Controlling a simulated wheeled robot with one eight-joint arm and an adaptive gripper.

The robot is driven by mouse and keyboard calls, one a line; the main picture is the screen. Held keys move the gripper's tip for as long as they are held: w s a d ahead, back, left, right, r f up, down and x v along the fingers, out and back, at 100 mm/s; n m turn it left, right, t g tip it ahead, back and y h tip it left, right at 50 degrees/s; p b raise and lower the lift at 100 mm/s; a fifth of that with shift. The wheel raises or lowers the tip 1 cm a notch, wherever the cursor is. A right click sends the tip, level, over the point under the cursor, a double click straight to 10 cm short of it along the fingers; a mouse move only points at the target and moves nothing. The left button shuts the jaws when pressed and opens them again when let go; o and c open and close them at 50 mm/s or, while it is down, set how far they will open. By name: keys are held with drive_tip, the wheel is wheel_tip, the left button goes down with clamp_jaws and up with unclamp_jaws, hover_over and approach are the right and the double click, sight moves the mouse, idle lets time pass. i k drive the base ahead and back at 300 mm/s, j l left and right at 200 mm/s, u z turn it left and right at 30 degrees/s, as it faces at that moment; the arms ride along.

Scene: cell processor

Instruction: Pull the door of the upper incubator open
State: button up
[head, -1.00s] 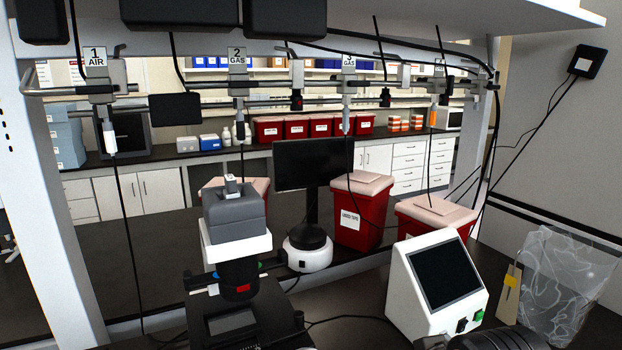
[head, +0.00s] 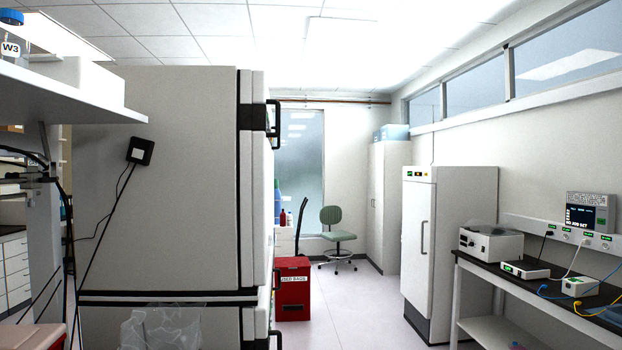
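The upper incubator (head: 185,190) is a large pale grey box at the left of the head view, seen from its side. Its door (head: 258,190) shows edge-on along the right side of the box, and its front face is turned away from me. The door appears shut against the body. A black handle (head: 275,118) sticks out from the door near the top. The lower incubator (head: 232,325) is stacked beneath, only its top part showing. My gripper is not in view.
A red waste bin (head: 292,288) stands on the floor just beyond the incubators. A white upright fridge (head: 440,245) and a black-topped bench (head: 545,290) line the right. The floor aisle (head: 370,310) between is clear. A shelf (head: 60,90) juts in at upper left.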

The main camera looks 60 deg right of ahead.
sight(255, 238)
drive_tip(key=k+l+z, duration=0.3)
drive_tip(key=l, duration=0.15)
drive_tip(key=l+z, duration=0.25)
drive_tip(key=l, duration=0.2)
drive_tip(key=k+l+z, duration=0.1)
drive_tip(key=l+z, duration=0.2)
drive_tip(key=l, duration=0.8)
drive_tip(key=k+l, duration=0.1)
drive_tip(key=l, duration=0.5)
drive_tip(key=z, duration=0.05)
